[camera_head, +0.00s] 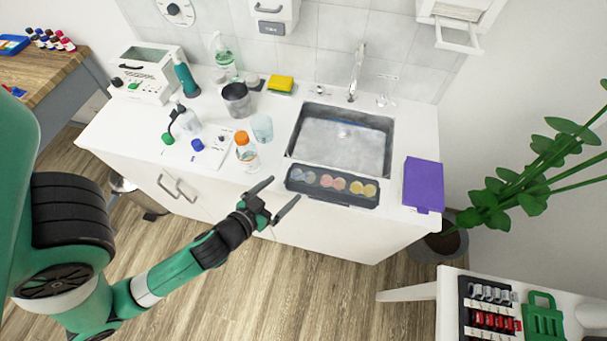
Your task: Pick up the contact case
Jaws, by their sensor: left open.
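What looks like the contact case (197,145) is on the left part of the white counter, with one round green cap and one round blue cap. Its pale body is hard to tell from the counter. My left gripper (286,188) is open and empty in front of the counter's front edge, to the right of the case and well apart from it. Its fingers point up and right, towards the dark tray. My right gripper is not in view.
A clear bottle with an orange cap (246,152), a glass (262,128), a spray bottle (186,119) and a dark pot (237,100) stand near the case. A dark tray with colored discs (300,184) lies before the sink (340,145). A purple box (423,185) is at the right.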

